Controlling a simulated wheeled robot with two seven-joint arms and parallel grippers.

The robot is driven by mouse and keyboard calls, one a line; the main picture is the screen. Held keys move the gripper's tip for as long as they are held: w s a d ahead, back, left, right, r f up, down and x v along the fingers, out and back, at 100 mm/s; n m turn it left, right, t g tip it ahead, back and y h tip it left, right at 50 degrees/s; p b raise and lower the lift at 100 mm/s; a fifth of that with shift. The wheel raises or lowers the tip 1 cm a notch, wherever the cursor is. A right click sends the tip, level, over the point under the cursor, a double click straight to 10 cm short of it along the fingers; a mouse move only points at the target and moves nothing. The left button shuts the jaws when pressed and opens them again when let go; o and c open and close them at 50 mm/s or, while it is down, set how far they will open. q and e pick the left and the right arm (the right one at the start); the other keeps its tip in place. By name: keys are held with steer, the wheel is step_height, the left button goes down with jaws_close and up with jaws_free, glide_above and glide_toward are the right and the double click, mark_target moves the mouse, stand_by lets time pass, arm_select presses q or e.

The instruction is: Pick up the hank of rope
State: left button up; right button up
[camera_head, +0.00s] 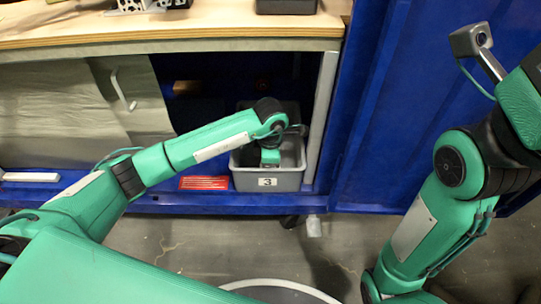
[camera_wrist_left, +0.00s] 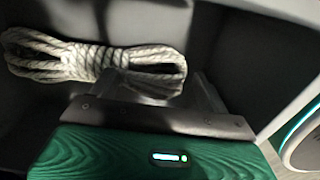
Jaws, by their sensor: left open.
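The hank of rope (camera_wrist_left: 95,62) is pale, twisted and bound round its middle. It lies in the grey bin in the left wrist view, at the upper left. My left gripper (camera_wrist_left: 162,88) is open, with its fingers pointing into the bin. The rope's right end is close to the fingers; I cannot tell whether they touch. In the head view my left gripper (camera_head: 270,157) reaches down into the grey bin (camera_head: 268,182) marked 3, and its fingertips and the rope are hidden there. My right arm shows at the right, but its gripper is out of view.
The bin stands on the low shelf of a blue cabinet, under a wooden worktop (camera_head: 170,27). A grey upright (camera_head: 320,120) is close on its right. A red label (camera_head: 204,183) lies to its left. A grey sliding door (camera_head: 85,100) covers the cabinet's left part.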

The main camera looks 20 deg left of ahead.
arm_select(q)
steer(key=shift+f, duration=0.5)
steer(key=c, duration=0.8)
steer(key=shift+r, duration=0.1)
steer(key=shift+c, duration=0.2)
